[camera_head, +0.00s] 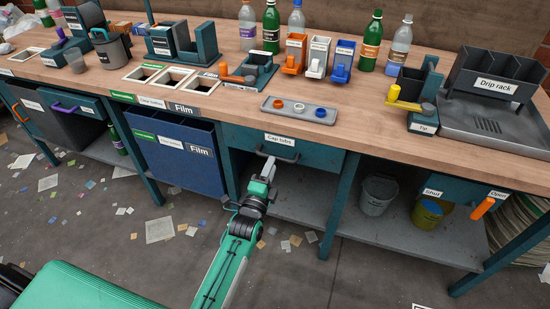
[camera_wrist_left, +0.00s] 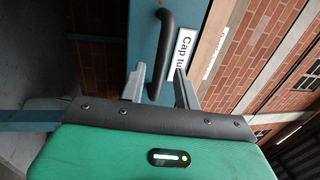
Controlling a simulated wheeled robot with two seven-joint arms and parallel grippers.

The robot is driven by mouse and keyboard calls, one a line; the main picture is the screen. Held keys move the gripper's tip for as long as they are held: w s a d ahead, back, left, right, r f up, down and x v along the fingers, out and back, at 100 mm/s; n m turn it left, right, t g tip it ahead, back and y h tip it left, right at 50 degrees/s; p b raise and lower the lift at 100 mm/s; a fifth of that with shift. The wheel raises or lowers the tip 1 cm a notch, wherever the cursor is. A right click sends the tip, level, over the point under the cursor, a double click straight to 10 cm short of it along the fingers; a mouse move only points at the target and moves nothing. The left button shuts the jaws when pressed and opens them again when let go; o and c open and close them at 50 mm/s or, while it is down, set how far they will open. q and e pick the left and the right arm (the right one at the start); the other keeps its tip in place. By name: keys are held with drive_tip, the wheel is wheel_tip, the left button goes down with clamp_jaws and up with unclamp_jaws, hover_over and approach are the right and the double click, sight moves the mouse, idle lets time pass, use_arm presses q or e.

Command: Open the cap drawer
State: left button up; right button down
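The cap drawer (camera_head: 318,157) is a teal drawer front under the bench top, labelled "Cap tubs", and looks closed. Its dark bar handle (camera_head: 288,158) sits below the label. My left gripper (camera_head: 268,167) is at the left part of this handle. In the left wrist view, the two grey fingers of the left gripper (camera_wrist_left: 159,70) are apart, with the dark handle (camera_wrist_left: 166,40) running between them. I cannot tell whether either finger touches it. My right gripper is not in view.
A grey tray (camera_head: 268,108) with small caps lies on the bench above the drawer. A blue "Film" bin (camera_head: 165,160) hangs left of the drawer. A lower shelf (camera_head: 320,208) with buckets is below right. The floor in front is strewn with scraps.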

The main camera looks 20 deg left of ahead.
use_arm(q)
drive_tip(key=shift+w+r, duration=0.2)
drive_tip(key=shift+w, duration=0.9)
drive_tip(key=shift+w+r, duration=0.15)
drive_tip(key=shift+w, duration=0.9)
clamp_jaws()
